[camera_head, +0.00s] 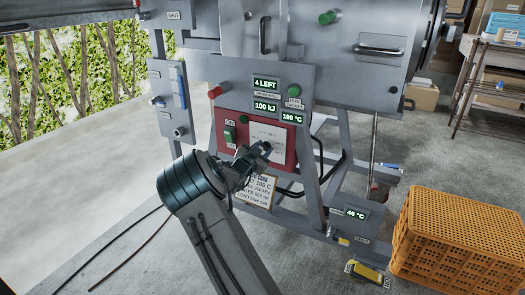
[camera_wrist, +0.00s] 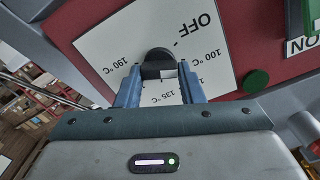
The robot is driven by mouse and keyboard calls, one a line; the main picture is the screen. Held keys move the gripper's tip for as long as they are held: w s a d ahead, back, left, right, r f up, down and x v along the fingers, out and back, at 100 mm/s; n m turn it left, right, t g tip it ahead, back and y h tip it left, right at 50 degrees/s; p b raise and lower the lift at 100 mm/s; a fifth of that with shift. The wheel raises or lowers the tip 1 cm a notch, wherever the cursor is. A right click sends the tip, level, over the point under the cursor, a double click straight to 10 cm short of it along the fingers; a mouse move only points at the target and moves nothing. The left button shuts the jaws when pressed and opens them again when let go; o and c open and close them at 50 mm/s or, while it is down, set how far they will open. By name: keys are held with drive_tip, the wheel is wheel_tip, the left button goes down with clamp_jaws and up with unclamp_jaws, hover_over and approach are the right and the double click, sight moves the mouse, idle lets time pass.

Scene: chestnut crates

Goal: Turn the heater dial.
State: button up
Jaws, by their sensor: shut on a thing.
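The heater dial (camera_wrist: 158,55) is a black round knob on a white plate (camera_wrist: 112,45) printed with OFF, 100 °C, 135 °C and 190 °C. The plate is fixed to a red panel (camera_wrist: 75,18). In the wrist view my gripper (camera_wrist: 159,70) has its two blue fingers on either side of the knob, shut on it. Which mark the knob points to cannot be told. In the head view my gripper (camera_head: 264,149) is at the red panel (camera_head: 291,157), and the dial is hidden behind it.
A green ON switch (camera_head: 229,134) sits left of the plate. Displays above read 4 LEFT (camera_head: 265,83), 100 kJ (camera_head: 265,106) and 100 °C (camera_head: 292,117). A red knob (camera_head: 215,92) sticks out at the upper left. An orange crate (camera_head: 450,240) stands on the floor at the right.

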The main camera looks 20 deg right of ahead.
drive_tip(key=shift+f, duration=0.1)
drive_tip(key=o, duration=1)
drive_tip(key=shift+s+a, duration=0.1)
drive_tip(key=p+v, duration=0.4)
drive_tip(key=v, duration=0.9)
drive_tip(key=shift+s+a, duration=0.2)
